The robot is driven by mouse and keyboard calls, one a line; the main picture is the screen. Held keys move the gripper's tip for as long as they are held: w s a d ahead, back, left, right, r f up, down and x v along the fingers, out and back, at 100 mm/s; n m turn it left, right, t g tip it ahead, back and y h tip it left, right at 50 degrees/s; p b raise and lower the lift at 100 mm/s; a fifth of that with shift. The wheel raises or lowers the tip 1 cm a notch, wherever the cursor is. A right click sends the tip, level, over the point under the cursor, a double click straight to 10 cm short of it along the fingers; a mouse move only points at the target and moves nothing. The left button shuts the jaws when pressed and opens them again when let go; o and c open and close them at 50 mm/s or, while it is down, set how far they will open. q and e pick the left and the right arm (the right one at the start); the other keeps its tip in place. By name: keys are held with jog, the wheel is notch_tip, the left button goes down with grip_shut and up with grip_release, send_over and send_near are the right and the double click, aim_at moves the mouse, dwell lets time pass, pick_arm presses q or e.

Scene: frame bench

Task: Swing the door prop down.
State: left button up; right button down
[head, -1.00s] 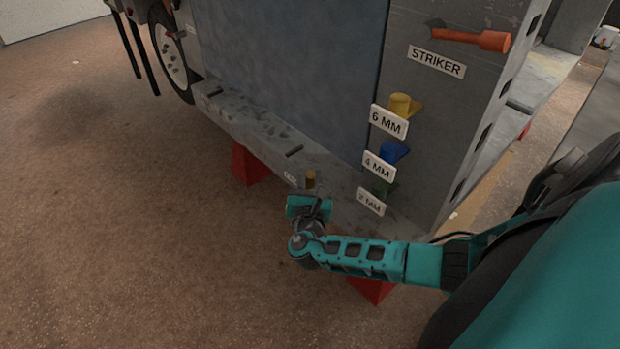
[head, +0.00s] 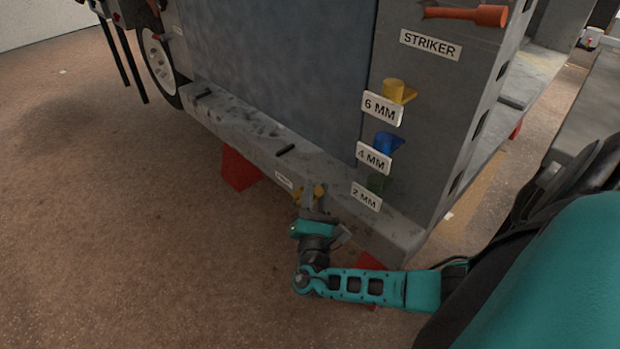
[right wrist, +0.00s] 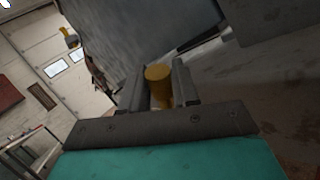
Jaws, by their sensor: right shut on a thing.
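A small yellow peg (head: 320,191) sits on the low grey sill of the frame, beside a small white label (head: 284,181) too small to read. I cannot tell for sure whether it is the handle of the door prop. My right gripper (head: 312,199) is at the sill, shut on this peg. In the right wrist view the round top of the peg (right wrist: 158,73) stands up between the two fingers (right wrist: 158,92), which partly hide its sides. My left gripper is not in view.
A blue-grey panel (head: 280,60) fills the frame above the sill (head: 235,125). To the right, the grey post holds yellow (head: 400,90), blue (head: 387,142) and green (head: 378,183) pegs with size labels, and an orange-handled striker (head: 465,14). Red supports (head: 238,170) stand below.

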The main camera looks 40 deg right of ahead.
jog(key=shift+s+f+m+h, duration=0.6)
jog(key=shift+m+h, duration=0.2)
jog(key=shift+m, duration=0.2)
jog(key=c, duration=1)
grip_release()
jog(key=shift+o, duration=0.2)
jog(key=shift+s+d, duration=0.1)
jog(key=shift+r, duration=0.1)
